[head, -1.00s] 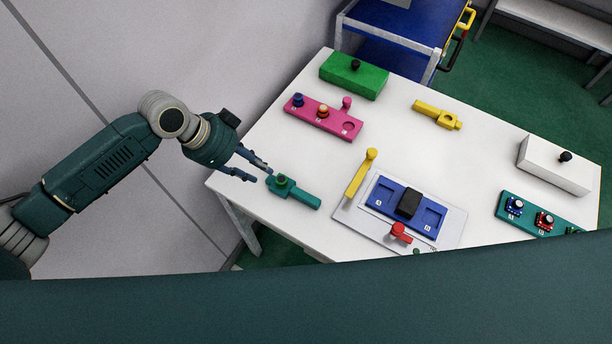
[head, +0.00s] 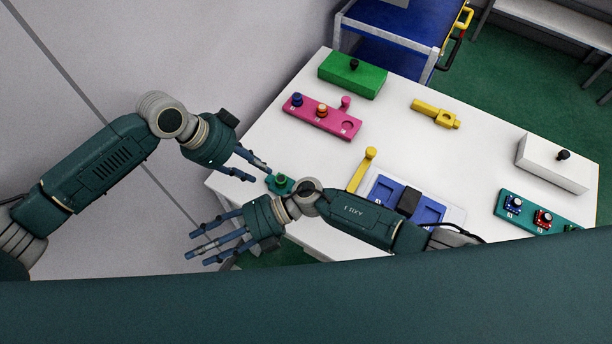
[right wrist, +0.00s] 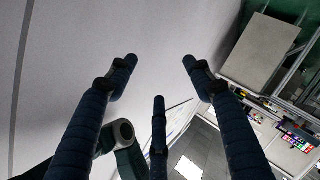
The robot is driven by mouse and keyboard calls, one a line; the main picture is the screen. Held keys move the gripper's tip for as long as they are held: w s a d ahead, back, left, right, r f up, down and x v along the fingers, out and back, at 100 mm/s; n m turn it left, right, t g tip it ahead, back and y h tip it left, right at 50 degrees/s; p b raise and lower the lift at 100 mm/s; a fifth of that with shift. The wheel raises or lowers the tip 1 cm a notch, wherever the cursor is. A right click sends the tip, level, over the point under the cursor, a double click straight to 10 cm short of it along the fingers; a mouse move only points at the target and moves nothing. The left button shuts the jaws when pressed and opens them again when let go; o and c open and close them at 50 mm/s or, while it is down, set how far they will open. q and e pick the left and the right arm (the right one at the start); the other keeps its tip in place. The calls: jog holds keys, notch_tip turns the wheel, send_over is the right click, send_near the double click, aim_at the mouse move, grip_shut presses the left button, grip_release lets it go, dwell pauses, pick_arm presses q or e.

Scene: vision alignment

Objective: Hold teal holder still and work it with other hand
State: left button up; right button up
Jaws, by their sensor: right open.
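The teal holder (head: 280,184) lies at the table's left edge, a green knob on its end. My right arm hides its handle. My left gripper (head: 262,175) is open at the holder's left end, fingertips close to it; I cannot tell whether they touch. My right gripper (head: 198,248) is open and empty, beyond the table's left edge, below and left of the holder, its fingers pointing left. The right wrist view shows its spread fingers (right wrist: 160,75) with nothing between them.
A pink block with knobs (head: 330,118), a green box (head: 352,77), a yellow tool (head: 435,113) and a white box (head: 553,166) stand on the white table (head: 440,160). A blue tray (head: 428,212) lies partly behind my right arm. A teal strip (head: 530,209) is at right.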

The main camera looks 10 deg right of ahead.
aim_at(281, 182)
jog(key=w+d+r+n+t+h, duration=0.1)
jog(key=w+d+n+h, duration=0.35)
jog(key=d, duration=0.35)
jog(key=w+d+r+n+t+h, duration=0.2)
jog(key=w+d+n+h, duration=0.25)
jog(key=d, duration=0.35)
jog(key=w+d+r+n+t+h, duration=0.1)
jog(key=w+d+n+h, duration=0.4)
jog(key=d, duration=0.4)
jog(key=shift+h, duration=0.3)
jog(key=f, duration=0.3)
jog(key=s+f, duration=0.1)
jog(key=f, duration=0.5)
jog(key=shift+s+a+f, duration=0.15)
jog(key=shift+a+f, duration=0.15)
jog(key=shift+f, duration=0.05)
